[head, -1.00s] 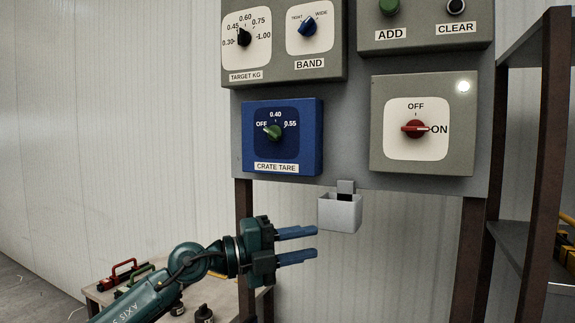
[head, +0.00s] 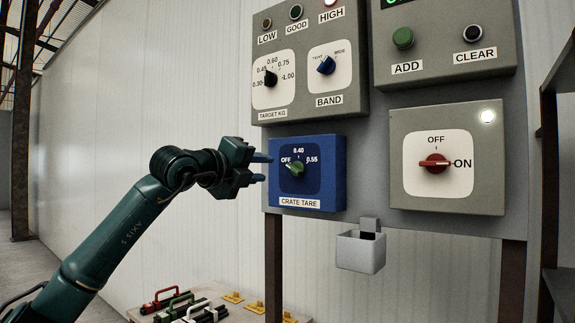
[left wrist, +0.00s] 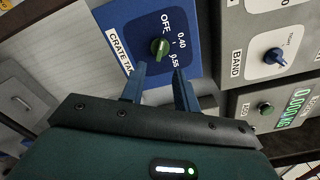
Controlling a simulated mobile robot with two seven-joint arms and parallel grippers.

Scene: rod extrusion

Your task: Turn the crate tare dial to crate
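The crate tare dial is a green knob (head: 296,169) on a blue box (head: 330,196) labelled CRATE TARE. Its marks read OFF, 0.40 and 0.55, and its pointer is toward OFF. My left gripper (head: 265,168) is open and empty, just left of the dial at about its height. In the left wrist view the green knob (left wrist: 160,47) lies ahead of the gap between the two parted fingertips (left wrist: 160,70). I see no contact with the knob. My right gripper is not in view.
Above are the target kg dial (head: 270,78) and the blue band dial (head: 326,65). The red ON/OFF switch (head: 435,163) is at the right, turned to ON. A small grey bin (head: 361,252) hangs below the panel. A table with tools (head: 190,305) stands lower left.

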